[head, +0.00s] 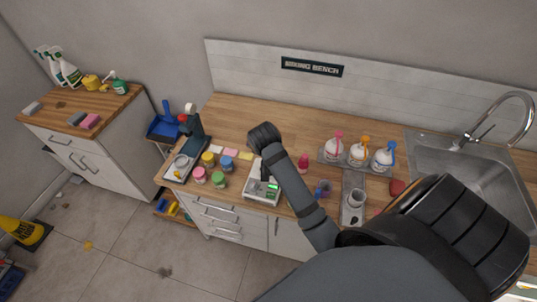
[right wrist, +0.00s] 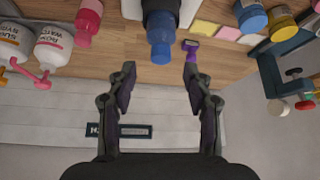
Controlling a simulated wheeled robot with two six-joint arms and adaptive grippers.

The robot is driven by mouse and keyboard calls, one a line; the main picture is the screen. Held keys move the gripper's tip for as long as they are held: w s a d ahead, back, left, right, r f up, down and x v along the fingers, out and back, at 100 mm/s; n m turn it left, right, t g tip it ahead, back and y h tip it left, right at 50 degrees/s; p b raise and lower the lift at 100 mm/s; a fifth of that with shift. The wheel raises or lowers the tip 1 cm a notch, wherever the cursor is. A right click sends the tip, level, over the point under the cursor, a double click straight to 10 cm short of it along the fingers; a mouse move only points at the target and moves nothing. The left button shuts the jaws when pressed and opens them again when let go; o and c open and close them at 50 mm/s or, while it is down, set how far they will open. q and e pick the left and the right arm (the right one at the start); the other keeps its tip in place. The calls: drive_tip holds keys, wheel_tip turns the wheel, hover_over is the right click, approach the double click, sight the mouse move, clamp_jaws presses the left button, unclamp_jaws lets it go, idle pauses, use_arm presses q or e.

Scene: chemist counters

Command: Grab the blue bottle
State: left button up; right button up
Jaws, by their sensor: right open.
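In the right wrist view, a small blue bottle (right wrist: 160,38) lies ahead of my right gripper (right wrist: 159,70), lined up between its fingers. The fingers are spread apart, with nothing between their tips, and the bottle is just beyond them. In the head view my right arm reaches over the bench and the right gripper (head: 263,133) is above the wood behind the scale. The blue bottle is not visible there; the arm likely covers it. My left gripper is not in view.
A purple item (right wrist: 190,46) lies close to the right-hand finger. The scale (head: 260,193) and colored jars (head: 219,179) are at the front. Bench behind the gripper is clear.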

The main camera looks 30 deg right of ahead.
drive_tip(key=p+x, duration=0.1)
drive_tip(key=x, duration=0.2)
drive_tip(key=shift+f, duration=0.2)
drive_tip(key=shift+w+d+f, duration=0.1)
drive_tip(key=shift+w+f, duration=0.05)
drive_tip(key=shift+f, duration=0.15)
drive_tip(key=shift+r, duration=0.1)
drive_tip(key=c, duration=0.7)
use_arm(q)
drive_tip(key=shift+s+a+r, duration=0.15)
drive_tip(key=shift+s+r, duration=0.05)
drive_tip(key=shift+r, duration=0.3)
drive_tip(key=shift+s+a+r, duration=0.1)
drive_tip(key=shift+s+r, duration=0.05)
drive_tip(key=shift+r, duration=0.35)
use_arm(e)
clamp_jaws()
